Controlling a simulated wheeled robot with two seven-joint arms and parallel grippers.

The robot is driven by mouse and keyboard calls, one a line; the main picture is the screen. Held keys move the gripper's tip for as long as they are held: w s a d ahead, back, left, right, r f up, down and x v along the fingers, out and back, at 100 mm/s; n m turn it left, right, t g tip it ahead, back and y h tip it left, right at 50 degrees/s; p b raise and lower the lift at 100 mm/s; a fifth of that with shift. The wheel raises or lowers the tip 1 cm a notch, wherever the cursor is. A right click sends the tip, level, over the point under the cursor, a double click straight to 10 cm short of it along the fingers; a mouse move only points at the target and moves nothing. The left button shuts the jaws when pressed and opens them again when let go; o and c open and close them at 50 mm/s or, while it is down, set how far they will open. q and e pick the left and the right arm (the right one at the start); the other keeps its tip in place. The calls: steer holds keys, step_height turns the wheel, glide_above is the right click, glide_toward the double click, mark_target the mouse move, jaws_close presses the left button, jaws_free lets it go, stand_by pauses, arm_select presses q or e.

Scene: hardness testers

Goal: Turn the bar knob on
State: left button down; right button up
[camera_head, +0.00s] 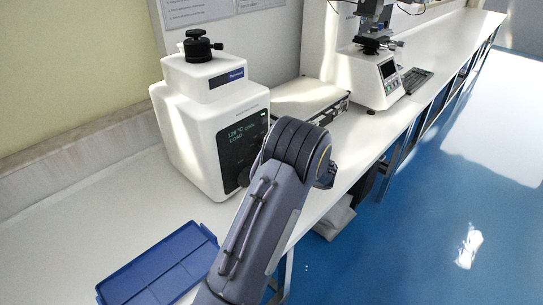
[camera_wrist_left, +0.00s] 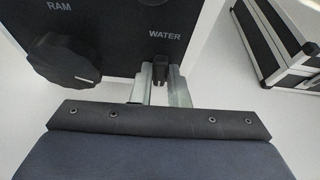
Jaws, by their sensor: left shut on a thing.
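The white machine (camera_head: 195,130) with a dark front panel (camera_head: 240,140) stands on the bench in the head view. In the left wrist view, a small black bar knob (camera_wrist_left: 158,70) sits under the word WATER on the dark panel (camera_wrist_left: 115,50). My left gripper (camera_wrist_left: 161,82) has its two metal fingers on either side of this bar knob and is shut on it. The bar knob looks upright. In the head view my left arm covers the gripper and the bar knob. My right gripper is in neither view.
A large round black knob (camera_wrist_left: 62,62) under the word RAM is left of the bar knob. A blue tray (camera_head: 160,268) lies on the bench in front. A silver-edged case (camera_wrist_left: 285,40) is to the right. Another tester (camera_head: 378,75) stands farther back.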

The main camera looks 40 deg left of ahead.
arm_select(q)
steer(key=shift+p, duration=0.35)
steer(key=shift+m, duration=0.3)
steer(key=c, duration=1.4)
jaws_free()
steer(key=shift+c, duration=0.2)
steer(key=v, duration=0.7)
steer(key=shift+d+r+b, duration=0.15)
steer(key=shift+d+b, duration=0.15)
steer(key=shift+d, duration=0.1)
steer(key=shift+w, duration=0.1)
